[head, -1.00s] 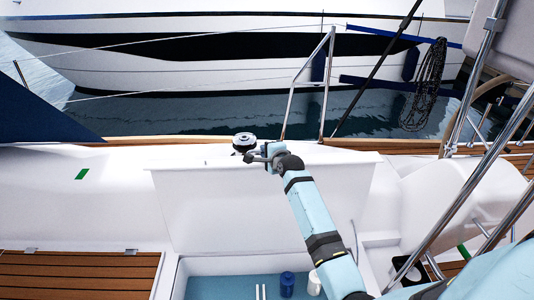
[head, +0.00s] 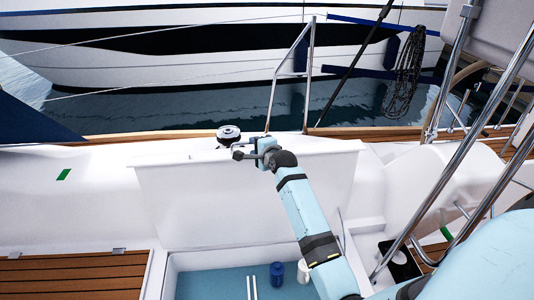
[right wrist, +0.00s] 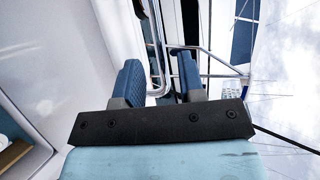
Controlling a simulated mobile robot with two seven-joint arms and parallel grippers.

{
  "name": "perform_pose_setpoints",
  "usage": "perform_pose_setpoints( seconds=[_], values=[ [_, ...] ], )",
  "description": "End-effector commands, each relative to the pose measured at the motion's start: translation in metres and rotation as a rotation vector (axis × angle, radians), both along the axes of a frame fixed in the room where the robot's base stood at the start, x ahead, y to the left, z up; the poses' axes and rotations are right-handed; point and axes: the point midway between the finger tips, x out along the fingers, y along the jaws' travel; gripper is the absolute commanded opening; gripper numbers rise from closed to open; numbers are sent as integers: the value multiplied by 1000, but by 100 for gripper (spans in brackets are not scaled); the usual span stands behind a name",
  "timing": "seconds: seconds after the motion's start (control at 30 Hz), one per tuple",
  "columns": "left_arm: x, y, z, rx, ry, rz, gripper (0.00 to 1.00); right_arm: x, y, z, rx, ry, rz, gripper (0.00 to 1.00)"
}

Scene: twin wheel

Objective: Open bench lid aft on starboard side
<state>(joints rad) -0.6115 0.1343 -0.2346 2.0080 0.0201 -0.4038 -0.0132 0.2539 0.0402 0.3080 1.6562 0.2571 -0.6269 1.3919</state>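The white bench lid (head: 230,205) stands raised, nearly upright, behind its open locker in the head view. The locker's blue floor (head: 215,285) shows below it. My right gripper (head: 240,152) is at the lid's top edge, near the winch. In the right wrist view its two blue fingers (right wrist: 157,80) are apart with nothing between them, so it is open. A white surface, seemingly the lid, fills the left of that view, beside the fingers. I cannot tell whether the gripper touches the lid. My left gripper is not in view.
A winch (head: 228,134) sits on the coaming behind the lid. A blue can (head: 276,272) and a white can (head: 304,271) stand in the locker. Teak slats (head: 70,275) cover the seat at left. Steel tubes (head: 450,180) cross the right side.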

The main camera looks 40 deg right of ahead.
Motion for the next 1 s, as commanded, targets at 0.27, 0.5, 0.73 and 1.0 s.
perform_pose_setpoints(
  seconds=[0.27, 0.5, 0.73, 1.0],
  values=[
    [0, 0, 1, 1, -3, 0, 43, -62, 9, 16, 0, 1, -1, 36],
    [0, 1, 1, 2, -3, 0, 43, -88, 13, 24, -1, 0, -1, 36],
    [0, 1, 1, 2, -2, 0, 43, -91, 13, 24, -1, 1, 0, 36],
    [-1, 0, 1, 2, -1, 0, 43, -91, 13, 24, -1, 1, 0, 36]
  ],
)
